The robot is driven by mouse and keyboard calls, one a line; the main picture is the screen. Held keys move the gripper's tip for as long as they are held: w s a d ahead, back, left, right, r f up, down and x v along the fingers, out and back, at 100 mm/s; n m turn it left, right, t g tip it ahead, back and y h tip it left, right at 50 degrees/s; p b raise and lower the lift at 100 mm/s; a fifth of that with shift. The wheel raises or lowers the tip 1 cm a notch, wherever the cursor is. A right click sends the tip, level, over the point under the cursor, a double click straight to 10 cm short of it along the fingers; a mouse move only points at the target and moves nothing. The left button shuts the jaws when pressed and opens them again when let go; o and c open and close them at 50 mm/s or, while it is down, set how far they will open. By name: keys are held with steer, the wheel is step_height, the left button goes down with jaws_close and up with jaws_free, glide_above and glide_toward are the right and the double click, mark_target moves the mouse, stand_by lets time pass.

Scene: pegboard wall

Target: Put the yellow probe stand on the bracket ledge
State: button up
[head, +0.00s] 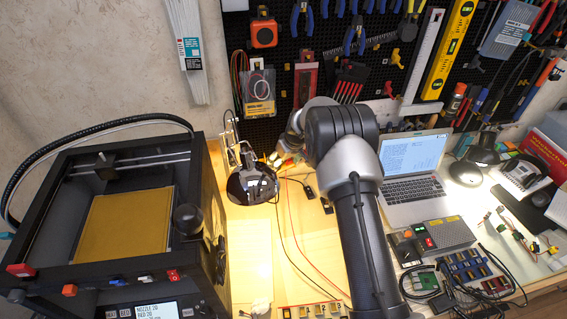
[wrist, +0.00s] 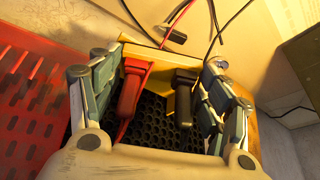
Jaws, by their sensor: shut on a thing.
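The yellow probe stand shows in the wrist view as a yellow edge (wrist: 143,50) between the fingers of my gripper (wrist: 164,74). My gripper is shut on it, with one finger on each side. A red probe (wrist: 132,88) and a black probe (wrist: 184,97) sit in the stand, and their leads run up out of view. In the head view my arm covers most of the gripper; small yellow parts show near its end, in front of the pegboard. I cannot clearly make out the bracket ledge; a pale strip (head: 388,110) low on the pegboard may be it.
A 3D printer (head: 120,215) fills the left. A round black-based holder (head: 250,186) stands beside it. A laptop (head: 412,180) and electronics crowd the right. Red and black leads trail over the bench (head: 250,245). A red perforated surface (wrist: 35,95) is left of my gripper.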

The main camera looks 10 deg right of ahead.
steer(key=o, duration=1)
steer(key=shift+f, duration=0.15)
steer(key=shift+c, duration=0.2)
